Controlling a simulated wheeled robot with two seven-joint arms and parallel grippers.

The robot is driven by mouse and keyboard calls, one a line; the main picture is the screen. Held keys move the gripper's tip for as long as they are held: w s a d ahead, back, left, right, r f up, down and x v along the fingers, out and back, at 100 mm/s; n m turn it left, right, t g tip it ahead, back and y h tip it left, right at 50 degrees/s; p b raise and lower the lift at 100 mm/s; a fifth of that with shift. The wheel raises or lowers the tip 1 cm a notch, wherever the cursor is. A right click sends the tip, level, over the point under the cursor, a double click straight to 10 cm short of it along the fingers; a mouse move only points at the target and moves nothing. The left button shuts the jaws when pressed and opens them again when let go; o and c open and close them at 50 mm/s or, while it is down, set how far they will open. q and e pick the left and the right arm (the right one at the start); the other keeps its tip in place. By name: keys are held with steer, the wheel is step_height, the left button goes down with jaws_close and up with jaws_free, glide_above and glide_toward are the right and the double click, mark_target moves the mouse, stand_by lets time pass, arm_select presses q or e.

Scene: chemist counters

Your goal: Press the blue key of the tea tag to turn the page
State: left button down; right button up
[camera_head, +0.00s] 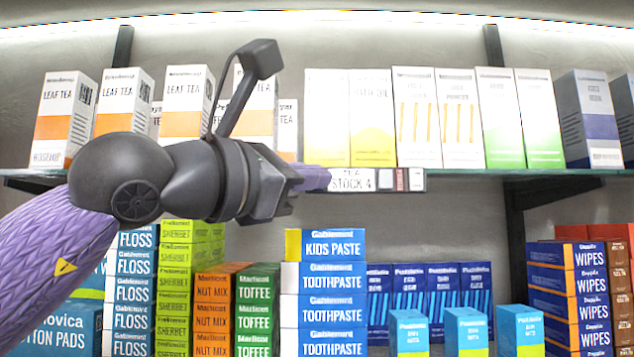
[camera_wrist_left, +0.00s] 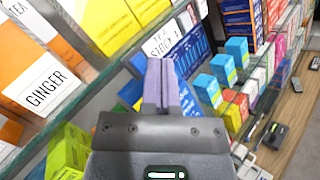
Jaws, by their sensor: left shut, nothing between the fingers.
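The tea tag (camera_head: 352,181) is on the front edge of the upper shelf and reads "TEA STOCK 4". Its right end has small dark, red and pale parts; I cannot make out a blue key. The tag also shows in the left wrist view (camera_wrist_left: 163,42), tilted, just beyond my fingertips. My left gripper (camera_head: 326,178) is shut and empty, its purple fingers overlapping the tag's left end in the head view. I cannot tell whether they touch it. In the left wrist view the shut fingers (camera_wrist_left: 161,62) point at the tag. My right gripper is not in view.
Leaf tea boxes (camera_head: 183,104) and yellow-green boxes (camera_head: 372,120) stand on the upper shelf (camera_head: 470,180) above the tag. Below are toothpaste boxes (camera_head: 331,282), toffee boxes (camera_head: 256,310) and blue boxes (camera_head: 408,328). Open space lies below the shelf edge to the right.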

arm_select(q)
steer(key=s+b, duration=0.3)
steer(key=s, duration=0.2)
steer(key=shift+w, duration=0.1)
stand_by(0.7)
